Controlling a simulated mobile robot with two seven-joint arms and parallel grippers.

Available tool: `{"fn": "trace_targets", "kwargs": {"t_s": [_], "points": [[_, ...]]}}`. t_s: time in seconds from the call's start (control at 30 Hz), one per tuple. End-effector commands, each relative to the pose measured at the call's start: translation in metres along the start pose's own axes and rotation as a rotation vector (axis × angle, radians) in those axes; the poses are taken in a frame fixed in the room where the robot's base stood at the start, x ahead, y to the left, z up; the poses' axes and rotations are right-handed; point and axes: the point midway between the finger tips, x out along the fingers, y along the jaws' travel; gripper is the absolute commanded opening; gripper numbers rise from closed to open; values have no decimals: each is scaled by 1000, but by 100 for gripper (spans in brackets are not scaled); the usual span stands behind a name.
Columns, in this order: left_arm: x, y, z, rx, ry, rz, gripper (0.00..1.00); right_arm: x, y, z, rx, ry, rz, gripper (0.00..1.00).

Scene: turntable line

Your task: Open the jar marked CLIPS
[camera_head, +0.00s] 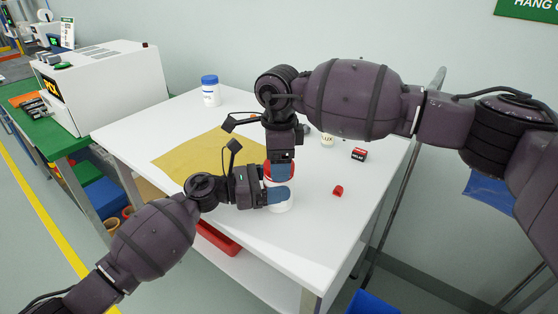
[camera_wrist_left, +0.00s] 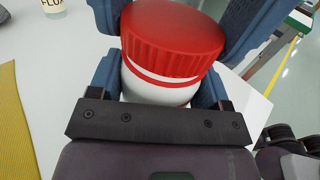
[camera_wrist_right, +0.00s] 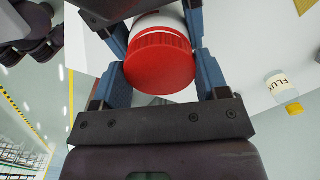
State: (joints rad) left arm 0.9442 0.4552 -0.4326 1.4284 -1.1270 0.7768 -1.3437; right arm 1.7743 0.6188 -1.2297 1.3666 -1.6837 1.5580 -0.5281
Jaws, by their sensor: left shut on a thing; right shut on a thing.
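A white jar (camera_head: 283,207) with a ribbed red lid (camera_wrist_left: 172,42) stands on the white table; no marking on it can be read from these views. My left gripper (camera_head: 278,195) comes in from the side and is shut around the white body below the lid. My right gripper (camera_head: 280,172) comes down from above, and its blue fingers are shut on the red lid, which also shows in the right wrist view (camera_wrist_right: 158,62). The lid sits on the jar. The fingers hide much of the jar in the head view.
A white jar with a blue lid (camera_head: 210,91) stands at the table's back left. A yellow mat (camera_head: 190,155) lies left of the grippers. A small red piece (camera_head: 338,190), a red-and-black box (camera_head: 359,154) and a bottle marked FLUX (camera_wrist_right: 283,88) are nearby. The table's front is clear.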

Motion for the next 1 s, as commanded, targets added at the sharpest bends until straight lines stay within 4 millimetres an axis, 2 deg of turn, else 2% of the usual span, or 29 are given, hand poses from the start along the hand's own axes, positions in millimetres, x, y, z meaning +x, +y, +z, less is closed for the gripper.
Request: {"fn": "trace_targets", "kwargs": {"t_s": [0.73, 1.0], "points": [[0, 0, 0, -1, 0, -1, 5, -20, 0, 0, 0, 0, -1, 39], [0, 0, -1, -1, 0, -1, 5, -22, 0, 0, 0, 0, 0, 39]]}}
